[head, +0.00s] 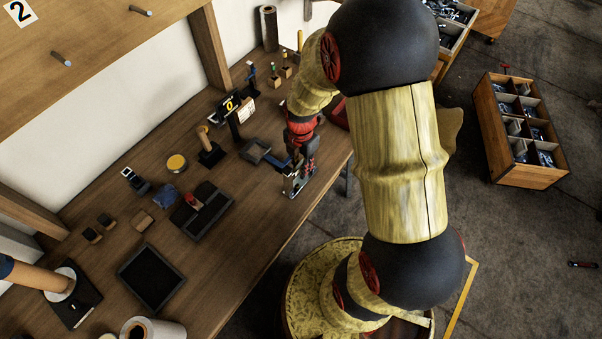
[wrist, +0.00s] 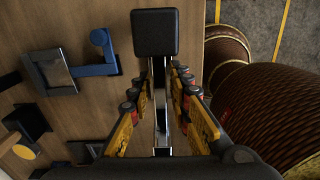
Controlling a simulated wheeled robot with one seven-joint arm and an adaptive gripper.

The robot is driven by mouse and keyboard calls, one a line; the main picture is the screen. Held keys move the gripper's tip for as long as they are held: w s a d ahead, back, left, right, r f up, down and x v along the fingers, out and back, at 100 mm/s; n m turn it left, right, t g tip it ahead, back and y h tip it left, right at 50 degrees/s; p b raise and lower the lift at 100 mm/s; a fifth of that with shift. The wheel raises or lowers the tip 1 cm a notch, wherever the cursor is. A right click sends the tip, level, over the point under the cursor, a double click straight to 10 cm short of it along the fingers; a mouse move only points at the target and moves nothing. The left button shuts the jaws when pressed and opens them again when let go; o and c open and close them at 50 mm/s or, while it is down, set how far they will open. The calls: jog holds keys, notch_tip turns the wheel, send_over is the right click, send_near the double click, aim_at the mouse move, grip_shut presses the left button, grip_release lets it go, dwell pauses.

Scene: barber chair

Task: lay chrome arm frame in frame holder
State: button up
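The chrome arm frame (wrist: 161,110) shows in the wrist view as narrow bright bars between my fingers, with a black pad (wrist: 155,32) at its far end. In the head view the chrome frame (head: 296,184) is low at the table's front edge, below my gripper (head: 303,165). My gripper also fills the lower middle of the wrist view (wrist: 160,80). Its fingers close in on both sides of the chrome bars, and it looks shut on them. The finger contact is partly hidden. I cannot tell for sure which black fixture is the frame holder.
A dark square fixture (head: 254,150) with a blue bar lies left of my gripper. A black divided tray (head: 217,216) and a black square tray (head: 152,279) lie nearer. Small tools stand along the wall. A wooden parts crate (head: 497,140) is on the floor. The front table strip is clear.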

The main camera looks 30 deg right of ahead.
grip_shut()
